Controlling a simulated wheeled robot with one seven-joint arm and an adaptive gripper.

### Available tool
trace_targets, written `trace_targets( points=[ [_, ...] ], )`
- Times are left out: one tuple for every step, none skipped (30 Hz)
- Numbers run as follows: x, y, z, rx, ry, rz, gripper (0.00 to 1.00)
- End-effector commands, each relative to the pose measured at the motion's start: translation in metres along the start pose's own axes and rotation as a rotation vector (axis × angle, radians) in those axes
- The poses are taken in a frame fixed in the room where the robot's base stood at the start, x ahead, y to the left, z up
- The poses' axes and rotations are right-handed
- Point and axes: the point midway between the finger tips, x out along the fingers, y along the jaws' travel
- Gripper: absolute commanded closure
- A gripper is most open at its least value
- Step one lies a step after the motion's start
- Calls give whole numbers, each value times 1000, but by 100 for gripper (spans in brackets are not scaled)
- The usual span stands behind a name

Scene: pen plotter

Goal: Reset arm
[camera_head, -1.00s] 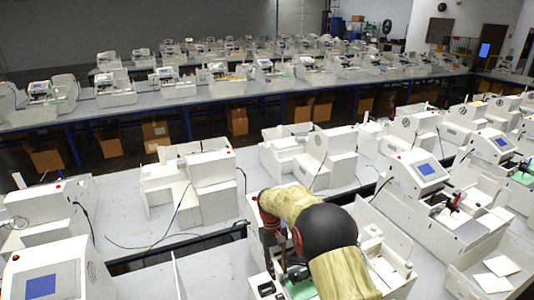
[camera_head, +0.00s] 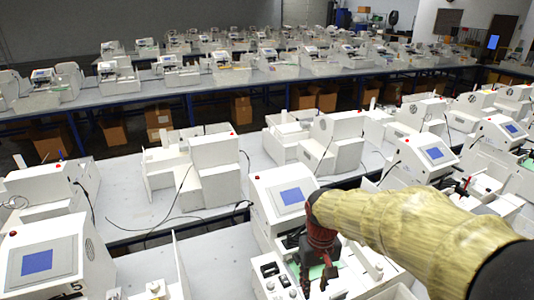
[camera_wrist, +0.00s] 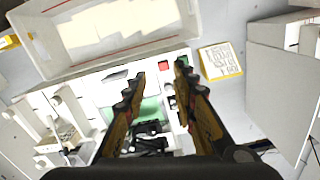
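My gripper (camera_head: 306,281) hangs over the white pen plotter, whose casing with a blue screen (camera_head: 291,196) stands just behind it. My yellowish arm reaches in from the lower right and hides part of the machine. In the wrist view, my gripper's two dark, stepped fingers (camera_wrist: 159,72) are apart with nothing held between them. Below them are the plotter's bed with a green pad (camera_wrist: 151,107) and dark parts, partly hidden by the left finger.
A white tray with pale sheets (camera_wrist: 150,50) lies beyond the fingers. A card with writing (camera_wrist: 220,61) lies to its right. Other white plotters (camera_head: 434,153) stand close on both sides. A bare table stretch (camera_head: 125,200) lies to the left, crossed by black cables.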

Motion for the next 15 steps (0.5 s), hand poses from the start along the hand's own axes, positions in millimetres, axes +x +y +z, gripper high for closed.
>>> trace_targets(
  points=[
    [1, 3, 13, 12, 28, -1, 73],
    [0, 4, 20, 18, 41, -1, 73],
    [-1, 6, 30, 26, 61, -2, 73],
    [-2, 7, 36, 32, 77, -2, 73],
    [-3, 9, 43, 38, 93, -2, 73],
    [-3, 10, 53, 47, 113, -2, 73],
    [-3, 12, 60, 53, 127, -2, 73],
    [-3, 13, 67, 58, 142, -2, 73],
    [-3, 14, 76, 66, 163, -2, 73],
    [-2, 15, 82, 71, 179, -2, 73],
    [-1, 16, 89, 77, 195, -1, 73],
    [0, 17, 97, 85, 216, -1, 73],
    [2, 18, 104, 90, 231, 0, 73],
    [3, 19, 110, 95, 248, 1, 73],
    [4, 20, 118, 101, 270, 2, 73]
  ],
)
